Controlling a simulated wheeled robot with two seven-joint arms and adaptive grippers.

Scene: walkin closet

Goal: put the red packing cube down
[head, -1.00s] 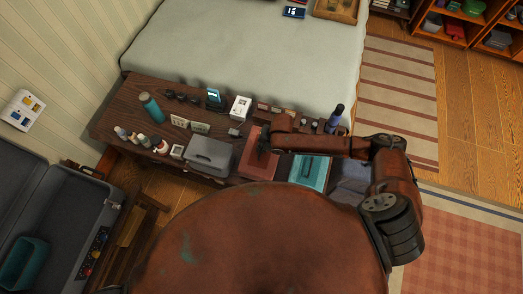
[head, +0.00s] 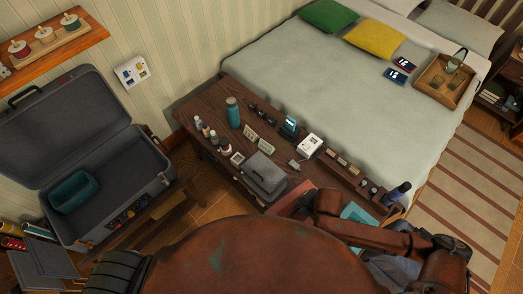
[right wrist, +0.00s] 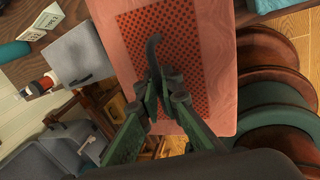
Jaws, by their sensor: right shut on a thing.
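The red packing cube (head: 290,203) shows as a small strip between my body and the wooden bench in the head view. In the right wrist view the cube (right wrist: 222,75) is large, with a pink-red border and a dotted mesh panel. My right gripper (right wrist: 160,82) is shut on its dark curved handle strap, over the mesh. In the head view this gripper (head: 318,204) is mostly hidden by my own arm and body. I cannot tell whether the cube touches the bench. My left gripper is not in view.
The bench (head: 213,88) holds a grey cube (head: 263,175), a teal bottle (head: 233,112), small bottles, cards and a teal cube (head: 357,213). An open grey suitcase (head: 125,170) with a teal bin (head: 74,191) stands left. The bed (head: 300,70) is behind.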

